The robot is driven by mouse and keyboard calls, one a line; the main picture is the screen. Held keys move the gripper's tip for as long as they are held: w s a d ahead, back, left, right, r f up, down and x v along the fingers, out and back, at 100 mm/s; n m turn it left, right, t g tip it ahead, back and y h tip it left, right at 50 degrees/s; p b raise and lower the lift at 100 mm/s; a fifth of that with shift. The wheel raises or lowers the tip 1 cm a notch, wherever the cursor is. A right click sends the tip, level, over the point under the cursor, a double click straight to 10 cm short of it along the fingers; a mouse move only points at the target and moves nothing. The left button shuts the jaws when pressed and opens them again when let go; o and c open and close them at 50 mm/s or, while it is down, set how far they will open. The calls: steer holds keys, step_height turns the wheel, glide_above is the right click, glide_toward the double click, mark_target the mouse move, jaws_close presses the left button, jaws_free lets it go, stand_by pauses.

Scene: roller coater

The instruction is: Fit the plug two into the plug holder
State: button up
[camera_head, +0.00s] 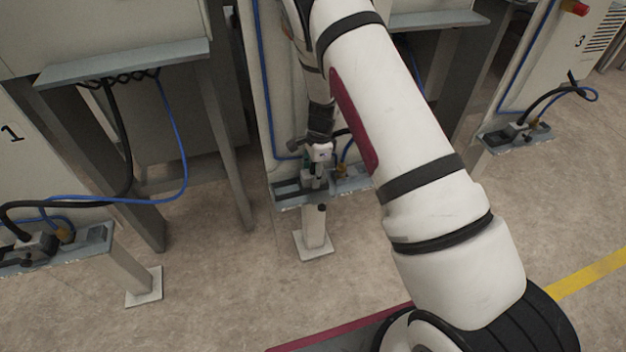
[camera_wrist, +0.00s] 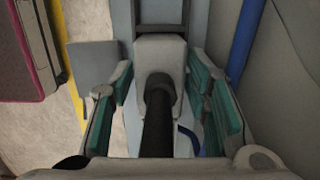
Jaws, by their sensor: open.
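The plug (camera_wrist: 160,58) has a light grey block body with a thick black cable, in the middle of the wrist view. It sits at the blue-grey plug holder (camera_wrist: 198,25), whose slotted part shows beyond it. I cannot tell how deep it sits. My gripper (camera_wrist: 163,100) is open, its green-padded fingers on both sides of the plug with visible gaps. In the head view my gripper (camera_head: 318,165) is over the middle station's holder tray (camera_head: 287,195); it and my arm hide the plug there.
Cabinet 1 (camera_head: 25,130) with its cabled tray (camera_head: 98,238) stands left; cabinet 3 (camera_head: 575,50) with another cabled tray (camera_head: 535,140) stands right. A blue cable (camera_wrist: 247,40) runs right of my gripper. The holder's post (camera_head: 315,230) stands on open floor.

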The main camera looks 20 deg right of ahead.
steer(key=shift+c, duration=0.5)
jaws_close()
steer(key=shift+r, duration=0.15)
